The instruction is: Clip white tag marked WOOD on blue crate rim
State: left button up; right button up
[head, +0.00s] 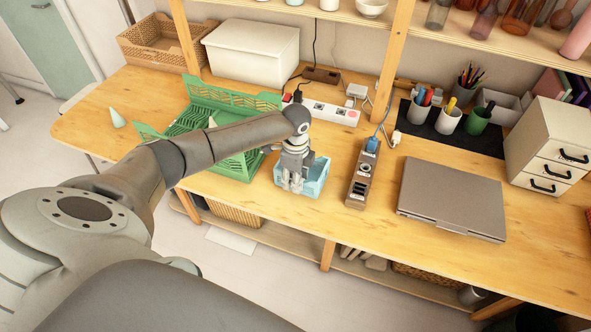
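A small light-blue crate (318,181) stands on the wooden table near its front edge, just right of a green crate. My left gripper (292,186) points down at the crate's left part and covers some of it. Its fingers are too small and dark to show whether they are open or shut, or whether they hold anything. I cannot make out the white tag marked WOOD in this view. My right gripper is not in view.
A green crate (247,167) stands left of the blue one, partly behind my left arm. A brown power strip (361,180) and a closed laptop (452,198) lie to the right. A white power strip (333,112) lies behind.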

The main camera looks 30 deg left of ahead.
pick_arm(q)
notch_tip(320, 180, up, 12)
dwell(0.6)
dwell(0.5)
